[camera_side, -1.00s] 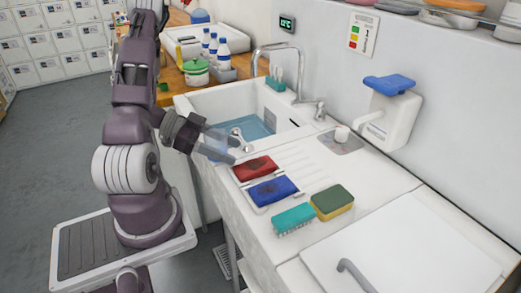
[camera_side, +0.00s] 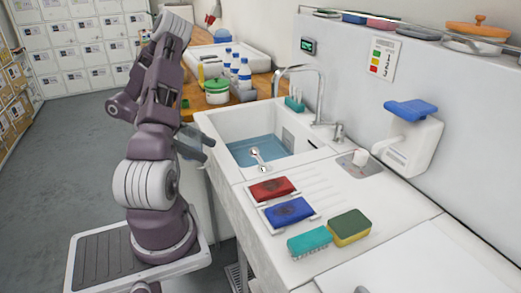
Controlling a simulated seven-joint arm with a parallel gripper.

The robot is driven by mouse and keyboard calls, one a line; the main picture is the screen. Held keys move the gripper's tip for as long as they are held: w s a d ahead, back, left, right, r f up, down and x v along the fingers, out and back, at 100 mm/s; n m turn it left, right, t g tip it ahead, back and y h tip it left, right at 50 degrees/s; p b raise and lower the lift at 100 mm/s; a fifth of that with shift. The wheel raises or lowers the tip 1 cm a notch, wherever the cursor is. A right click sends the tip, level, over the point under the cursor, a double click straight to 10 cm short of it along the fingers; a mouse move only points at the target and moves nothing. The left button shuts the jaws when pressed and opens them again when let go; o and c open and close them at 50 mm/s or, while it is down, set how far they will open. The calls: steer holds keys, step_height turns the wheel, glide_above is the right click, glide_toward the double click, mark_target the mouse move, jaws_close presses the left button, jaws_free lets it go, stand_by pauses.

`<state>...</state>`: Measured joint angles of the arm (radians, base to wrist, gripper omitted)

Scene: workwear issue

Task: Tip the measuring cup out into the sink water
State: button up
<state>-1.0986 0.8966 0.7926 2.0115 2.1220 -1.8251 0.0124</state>
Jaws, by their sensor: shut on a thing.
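My gripper (camera_side: 203,147) is at the left edge of the sink, partly hidden behind my arm. It is shut on the measuring cup, which showed as a clear, faintly blue shape between the fingers a second ago. The cup's outline cannot be made out now, and neither can its tilt or contents. The white sink (camera_side: 222,122) lies just right of my gripper. Blue water (camera_side: 240,148) covers its bottom.
A metal fitting (camera_side: 257,158) shows at the sink's near side. The tap (camera_side: 318,90) arches at the back. Red (camera_side: 272,188) and blue (camera_side: 290,211) pads, a teal brush (camera_side: 309,241) and a sponge (camera_side: 349,227) lie on the drainboard. Bottles (camera_side: 244,74) stand behind the sink.

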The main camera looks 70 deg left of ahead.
steer(key=w+a+f+n+y, duration=0.1)
steer(key=w+a, duration=0.1)
steer(key=a, duration=0.2)
steer(key=w+a+f+n+t+y, duration=0.1)
steer(key=w+a+f, duration=0.1)
steer(key=w+a, duration=0.1)
steer(key=w+a+f+n+y, duration=0.1)
steer(key=w+a+f, duration=0.1)
steer(key=a, duration=0.3)
steer(key=shift+w+f+t, duration=0.1)
steer(key=shift+w+t, duration=0.2)
steer(key=shift+w, duration=0.3)
steer(key=w+a+r+n+y, duration=0.3)
steer(key=w+a, duration=0.4)
steer(key=w+a+r+n+y, duration=0.2)
steer(key=w+a+n+y, duration=0.15)
steer(key=w+a, duration=0.25)
step_height(320, 180, down, 8)
steer(key=shift+w+a+r, duration=0.15)
steer(key=shift+r, duration=0.05)
steer(key=shift+m, duration=0.35)
